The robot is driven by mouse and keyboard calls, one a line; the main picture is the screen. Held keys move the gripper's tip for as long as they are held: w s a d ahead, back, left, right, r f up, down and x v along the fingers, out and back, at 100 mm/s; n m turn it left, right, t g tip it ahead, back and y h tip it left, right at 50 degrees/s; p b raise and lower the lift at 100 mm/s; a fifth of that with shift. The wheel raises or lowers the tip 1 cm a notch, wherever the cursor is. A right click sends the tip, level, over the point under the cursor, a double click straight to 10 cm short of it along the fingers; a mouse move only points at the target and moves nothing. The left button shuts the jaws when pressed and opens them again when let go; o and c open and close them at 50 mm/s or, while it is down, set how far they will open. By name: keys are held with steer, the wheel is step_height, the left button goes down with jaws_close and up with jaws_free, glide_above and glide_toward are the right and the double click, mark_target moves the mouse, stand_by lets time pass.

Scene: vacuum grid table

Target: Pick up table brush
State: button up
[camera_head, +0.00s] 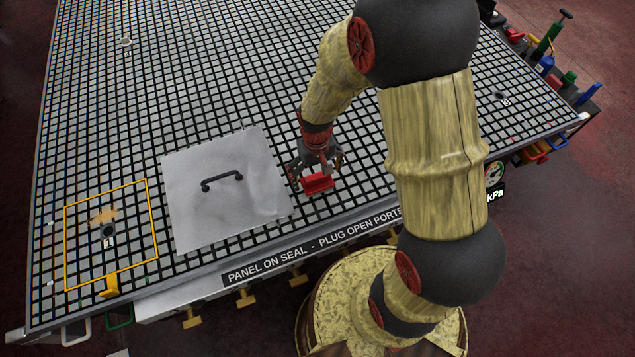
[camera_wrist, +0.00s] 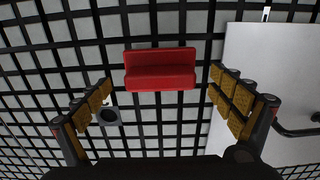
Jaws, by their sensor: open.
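A red block-like piece (camera_head: 318,184), which I take to be the table brush, lies on the gridded table near its front edge, to the right of the white panel. In the wrist view the red piece (camera_wrist: 160,68) lies crosswise with a stepped top; no bristles show. My gripper (camera_head: 314,172) is above and beside it, fingers pointing down. In the wrist view my gripper (camera_wrist: 160,82) has its fingers spread wide, one on each side of the red piece, with clear gaps and no visible contact.
The white panel (camera_head: 215,210) with a black handle (camera_head: 222,181) lies close to the left of my gripper. A yellow frame (camera_head: 155,218) is farther left. A rack of tools (camera_head: 570,85) hangs at the right edge. Bare grid lies behind the red piece.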

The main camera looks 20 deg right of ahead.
steer(key=shift+f, duration=0.5)
steer(key=shift+c, duration=0.9)
steer(key=shift+r, duration=0.1)
steer(key=c, duration=0.6)
steer(key=shift+s, duration=0.2)
steer(key=c, duration=0.8)
